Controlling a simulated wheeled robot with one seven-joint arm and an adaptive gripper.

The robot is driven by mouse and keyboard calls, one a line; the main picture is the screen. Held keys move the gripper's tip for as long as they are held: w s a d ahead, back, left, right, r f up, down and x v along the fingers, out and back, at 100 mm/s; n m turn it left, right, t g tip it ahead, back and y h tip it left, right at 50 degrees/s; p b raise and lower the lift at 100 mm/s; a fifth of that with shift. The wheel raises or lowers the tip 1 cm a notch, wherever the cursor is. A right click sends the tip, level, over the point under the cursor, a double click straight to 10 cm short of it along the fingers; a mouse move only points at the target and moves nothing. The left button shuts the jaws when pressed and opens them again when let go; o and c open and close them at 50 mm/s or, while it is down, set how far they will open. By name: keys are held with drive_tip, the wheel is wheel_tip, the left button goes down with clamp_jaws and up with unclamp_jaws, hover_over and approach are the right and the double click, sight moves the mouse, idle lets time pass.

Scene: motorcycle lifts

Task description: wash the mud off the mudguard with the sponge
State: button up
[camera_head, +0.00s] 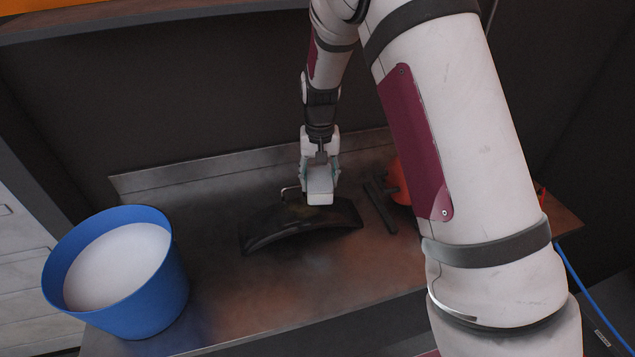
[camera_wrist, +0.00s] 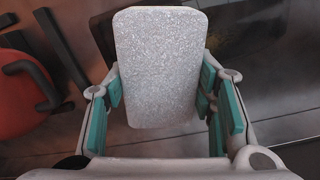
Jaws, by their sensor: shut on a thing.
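The mudguard (camera_head: 285,222) is a black curved piece lying on the metal bench. The sponge hides part of the mudguard.
A blue bucket (camera_head: 160,300) with whitish contents stands at the left of the bench (camera_head: 230,310). A dark tool-like object (camera_head: 380,205) and an orange-red item (camera_head: 398,180) lie right of the mudguard. My arm covers the right side. The bench front is clear.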

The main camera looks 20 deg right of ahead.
drive_tip(key=shift+r+p, duration=0.35)
drive_tip(key=shift+r, duration=0.75)
drive_tip(key=shift+f, duration=0.1)
